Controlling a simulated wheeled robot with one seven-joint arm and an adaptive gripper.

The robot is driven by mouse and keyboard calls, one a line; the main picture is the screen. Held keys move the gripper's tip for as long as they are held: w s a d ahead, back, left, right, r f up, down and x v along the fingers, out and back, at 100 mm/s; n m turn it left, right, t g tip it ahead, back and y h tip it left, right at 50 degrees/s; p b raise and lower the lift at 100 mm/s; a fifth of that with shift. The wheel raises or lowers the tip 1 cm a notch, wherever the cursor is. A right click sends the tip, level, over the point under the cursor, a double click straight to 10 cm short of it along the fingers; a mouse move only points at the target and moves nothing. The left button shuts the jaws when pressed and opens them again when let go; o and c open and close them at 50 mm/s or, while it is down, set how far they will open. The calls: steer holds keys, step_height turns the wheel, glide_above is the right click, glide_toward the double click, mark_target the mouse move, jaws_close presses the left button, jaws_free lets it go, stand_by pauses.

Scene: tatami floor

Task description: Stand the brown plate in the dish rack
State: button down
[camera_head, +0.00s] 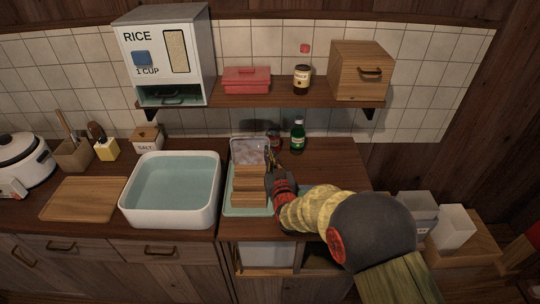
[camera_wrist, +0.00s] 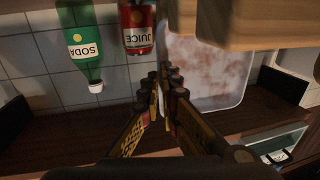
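My gripper (camera_head: 272,160) points toward the back of the counter, beside the back end of stepped brown wooden pieces (camera_head: 250,186) in a pale green tray (camera_head: 232,209). In the wrist view its fingertips (camera_wrist: 163,82) are close together, and I cannot tell if something thin is between them. A pale, rounded, brown-blotched panel (camera_wrist: 212,85) is behind the fingertips; it also shows upright behind the wooden pieces in the head view (camera_head: 250,149). Wooden blocks (camera_wrist: 258,22) fill the top right of the wrist view. I cannot pick out the brown plate or the dish rack with certainty.
A green soda bottle (camera_head: 298,136) and a red juice bottle (camera_wrist: 137,28) stand by the wall near my gripper. A white basin of water (camera_head: 172,190) is left of the tray. A shelf (camera_head: 225,113) hangs above. The counter to the right of the bottles is clear.

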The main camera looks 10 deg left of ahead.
steer(key=shift+f, duration=0.2)
steer(key=c, duration=2)
jaws_free()
steer(key=shift+s+f, duration=0.1)
steer(key=shift+o, duration=0.2)
steer(key=shift+s+f, duration=0.1)
steer(key=shift+f, duration=0.05)
steer(key=v, duration=1.1)
steer(key=shift+s+d+r, duration=0.25)
steer(key=shift+d+r, duration=0.05)
steer(key=shift+r, duration=0.1)
steer(key=shift+w, duration=0.1)
